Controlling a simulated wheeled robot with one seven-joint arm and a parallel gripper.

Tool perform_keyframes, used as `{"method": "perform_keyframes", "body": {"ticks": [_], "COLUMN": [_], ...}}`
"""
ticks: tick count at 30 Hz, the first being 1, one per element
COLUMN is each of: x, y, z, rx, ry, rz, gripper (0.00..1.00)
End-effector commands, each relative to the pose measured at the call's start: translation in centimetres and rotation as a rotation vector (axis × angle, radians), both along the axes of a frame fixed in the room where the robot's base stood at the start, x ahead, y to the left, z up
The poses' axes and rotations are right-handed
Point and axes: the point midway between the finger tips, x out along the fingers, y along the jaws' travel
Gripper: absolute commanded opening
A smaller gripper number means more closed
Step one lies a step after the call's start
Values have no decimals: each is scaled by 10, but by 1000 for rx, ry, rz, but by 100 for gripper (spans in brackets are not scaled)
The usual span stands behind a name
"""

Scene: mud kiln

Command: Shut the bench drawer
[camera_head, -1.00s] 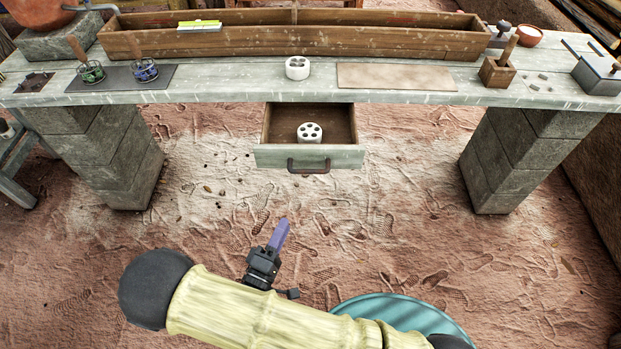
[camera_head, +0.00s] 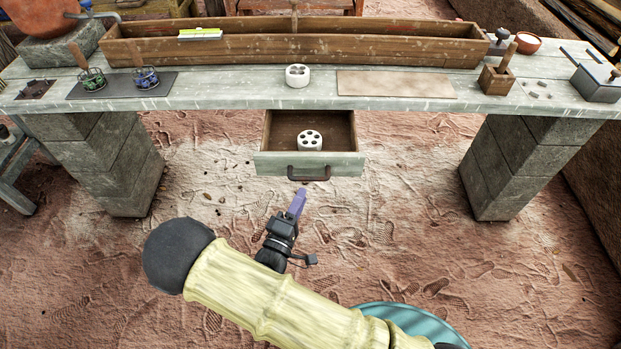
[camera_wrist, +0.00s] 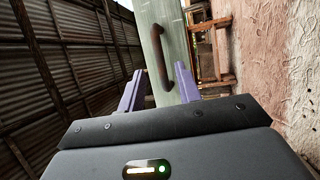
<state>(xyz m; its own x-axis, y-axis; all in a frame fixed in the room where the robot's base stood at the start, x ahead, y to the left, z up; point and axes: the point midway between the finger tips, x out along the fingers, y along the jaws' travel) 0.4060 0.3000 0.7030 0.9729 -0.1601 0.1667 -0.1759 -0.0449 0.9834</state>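The bench drawer (camera_head: 272,162) is pulled out below the bench top, with a pale green front and a dark bar handle (camera_head: 309,173). A white piece with several holes (camera_head: 310,140) stands inside it. My gripper (camera_head: 299,203) is just in front of the drawer and below its handle in the head view, apart from it. In the wrist view the two purple fingers of my gripper (camera_wrist: 158,88) are spread with nothing between them. The drawer front (camera_wrist: 172,30) and its handle (camera_wrist: 160,55) show ahead, beyond and between the fingers.
Block legs (camera_head: 110,165) and (camera_head: 520,165) stand on both sides. The sandy floor before the drawer is clear.

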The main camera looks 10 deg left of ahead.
Motion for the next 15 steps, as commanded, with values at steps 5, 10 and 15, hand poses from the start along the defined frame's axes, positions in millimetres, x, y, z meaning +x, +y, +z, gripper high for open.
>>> {"method": "perform_keyframes", "body": {"ticks": [5,10,15], "x": [31,57,69], "y": [-5,-10,-11], "z": [5,10,12], "rx": [1,0,0], "ry": [-1,-1,-1], "rz": [-2,-2,0], "gripper": [34,34,34]}}
